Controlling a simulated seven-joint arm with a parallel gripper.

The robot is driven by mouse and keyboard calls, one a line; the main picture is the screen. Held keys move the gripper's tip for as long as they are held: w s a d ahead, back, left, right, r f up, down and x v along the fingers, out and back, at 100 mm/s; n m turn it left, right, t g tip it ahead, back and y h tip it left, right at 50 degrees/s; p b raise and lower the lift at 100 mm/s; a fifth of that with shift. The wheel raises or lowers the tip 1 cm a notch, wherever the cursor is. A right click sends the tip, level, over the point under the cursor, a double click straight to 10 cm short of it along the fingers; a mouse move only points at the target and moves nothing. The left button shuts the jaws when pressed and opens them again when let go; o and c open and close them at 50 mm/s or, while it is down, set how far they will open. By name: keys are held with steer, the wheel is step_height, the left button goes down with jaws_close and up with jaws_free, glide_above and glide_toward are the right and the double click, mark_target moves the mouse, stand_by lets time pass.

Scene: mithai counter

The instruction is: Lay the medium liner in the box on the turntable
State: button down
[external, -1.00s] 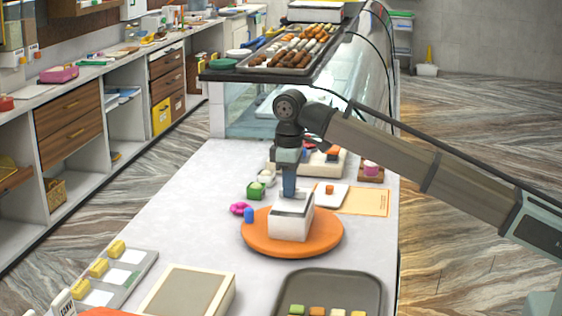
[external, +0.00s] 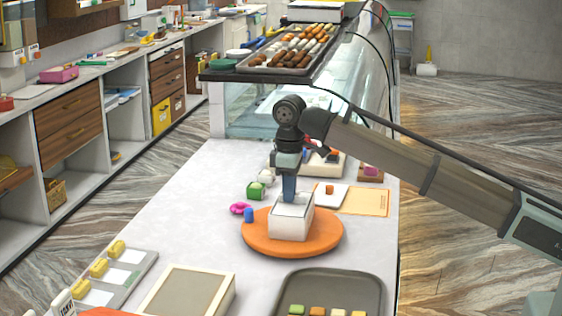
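The white open box (external: 291,229) stands on the round orange turntable (external: 320,243). My gripper (external: 289,201) points straight down at the box, its tip at the opening. A pale sheet, apparently the liner (external: 294,210), shows at the box opening under the gripper tip. I cannot tell whether the gripper still touches it or how flat it lies. The fingers are too small and edge-on to show whether they are open or shut. A grey tray (external: 135,284) at the left front holds pale sheets with yellow blocks beside them.
A blue cylinder (external: 249,215) and a pink item (external: 238,208) stand left of the turntable. A dark sweets tray (external: 367,286) and a beige framed pad (external: 187,292) are in front.

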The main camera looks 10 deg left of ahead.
steer(key=shift+f, duration=0.2)
stand_by(0.5)
steer(key=c, duration=1.2)
jaws_free()
steer(key=shift+r, duration=0.1)
steer(key=shift+r, duration=6.4)
steer(key=shift+f, duration=0.1)
